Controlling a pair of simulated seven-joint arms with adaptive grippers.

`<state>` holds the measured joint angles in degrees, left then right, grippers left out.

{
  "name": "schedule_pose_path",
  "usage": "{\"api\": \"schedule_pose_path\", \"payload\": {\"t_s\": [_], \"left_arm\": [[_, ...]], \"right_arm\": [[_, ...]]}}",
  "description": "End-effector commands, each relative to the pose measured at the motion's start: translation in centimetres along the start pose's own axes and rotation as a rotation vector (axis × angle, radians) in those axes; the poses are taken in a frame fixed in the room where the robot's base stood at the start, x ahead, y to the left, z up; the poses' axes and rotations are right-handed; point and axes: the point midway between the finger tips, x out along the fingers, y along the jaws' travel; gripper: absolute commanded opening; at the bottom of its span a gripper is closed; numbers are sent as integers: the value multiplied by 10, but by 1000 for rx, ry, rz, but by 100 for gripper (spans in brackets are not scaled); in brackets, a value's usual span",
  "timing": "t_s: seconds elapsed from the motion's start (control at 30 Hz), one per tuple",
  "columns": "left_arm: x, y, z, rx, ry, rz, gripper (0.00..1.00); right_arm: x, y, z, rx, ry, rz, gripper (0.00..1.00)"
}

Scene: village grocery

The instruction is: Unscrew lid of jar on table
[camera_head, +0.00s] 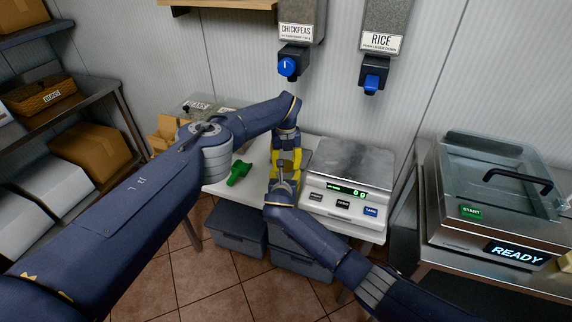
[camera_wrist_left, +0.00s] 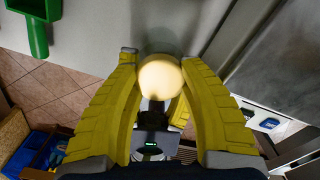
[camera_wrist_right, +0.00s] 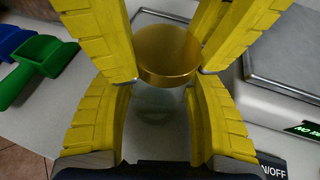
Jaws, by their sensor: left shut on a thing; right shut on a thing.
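The jar has a round gold lid (camera_wrist_right: 168,52) and a clear glass body (camera_wrist_right: 162,104). My left gripper (camera_head: 288,152) reaches down from above and is shut on the lid, which also shows in the left wrist view (camera_wrist_left: 160,78). My right gripper (camera_head: 283,172) comes in low from the front and is shut around the glass body, below the lid. The lid sits level directly over the glass; whether it is still threaded on cannot be told. In the head view the yellow fingers mostly hide the jar.
A white scale (camera_head: 345,190) reading 0 g stands close right of the jar on the pale table (camera_head: 219,188). A green scoop (camera_head: 238,173) lies left, with a blue one (camera_wrist_right: 12,40) beside it. Chickpea and rice dispensers (camera_head: 383,35) hang on the wall behind.

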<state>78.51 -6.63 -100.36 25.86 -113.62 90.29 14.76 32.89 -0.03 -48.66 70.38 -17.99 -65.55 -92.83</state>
Motion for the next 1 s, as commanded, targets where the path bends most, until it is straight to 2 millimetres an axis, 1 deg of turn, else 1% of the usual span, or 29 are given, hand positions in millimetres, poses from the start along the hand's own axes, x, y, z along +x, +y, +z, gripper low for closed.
{"api": "schedule_pose_path", "payload": {"t_s": [0.1, 1.0], "left_arm": [[0, 0, 0, -182, 0, 1, 6], [-1, 0, 0, -1608, -1, 1, 6]], "right_arm": [[0, -1, 0, 0, 1, -1, 0], [0, -1, 0, -1, 0, -1, 0]]}}
